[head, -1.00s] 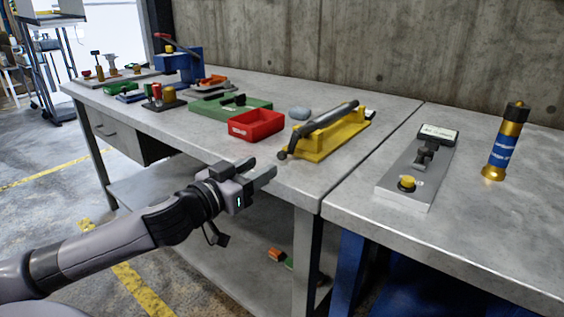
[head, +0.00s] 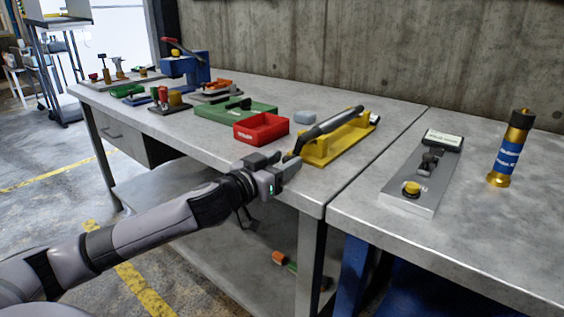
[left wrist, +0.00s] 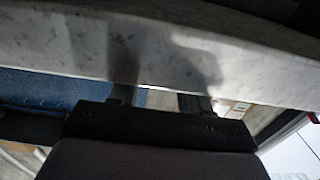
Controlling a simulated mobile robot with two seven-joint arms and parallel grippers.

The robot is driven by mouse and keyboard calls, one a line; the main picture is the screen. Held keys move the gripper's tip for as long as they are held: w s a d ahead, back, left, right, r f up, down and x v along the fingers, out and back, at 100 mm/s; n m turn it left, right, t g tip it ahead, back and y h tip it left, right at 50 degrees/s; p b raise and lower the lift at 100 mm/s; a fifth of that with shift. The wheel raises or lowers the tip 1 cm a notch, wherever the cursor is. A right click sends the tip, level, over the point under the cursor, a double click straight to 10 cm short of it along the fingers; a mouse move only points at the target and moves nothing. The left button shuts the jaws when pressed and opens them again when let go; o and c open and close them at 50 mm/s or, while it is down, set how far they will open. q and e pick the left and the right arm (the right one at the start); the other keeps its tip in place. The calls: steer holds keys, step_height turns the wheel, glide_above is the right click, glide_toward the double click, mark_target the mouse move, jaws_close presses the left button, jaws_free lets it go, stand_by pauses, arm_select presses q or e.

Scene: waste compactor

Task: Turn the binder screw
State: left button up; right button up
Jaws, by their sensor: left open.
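A dark, rod-shaped tool (head: 330,124) lies tilted across a yellow stand (head: 338,144) near the front edge of the left table. It looks like the binder, but its screw cannot be made out. My left gripper (head: 281,164) is open at the table's front edge, just left of and below the tool's near end. Its jaws look empty, and I see no contact with the tool. In the left wrist view the two fingers (left wrist: 158,98) are apart against the grey tabletop edge (left wrist: 90,50). My right gripper is not in view.
A red tray (head: 261,128) and green tray (head: 222,112) stand left of the yellow stand. A grey plate with a yellow knob (head: 411,188) and a brass-and-blue cylinder (head: 509,150) are on the right table (head: 480,220). A concrete wall (head: 380,45) stands behind.

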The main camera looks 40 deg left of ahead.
arm_select(q)
jaws_close()
steer(key=shift+m, duration=0.3)
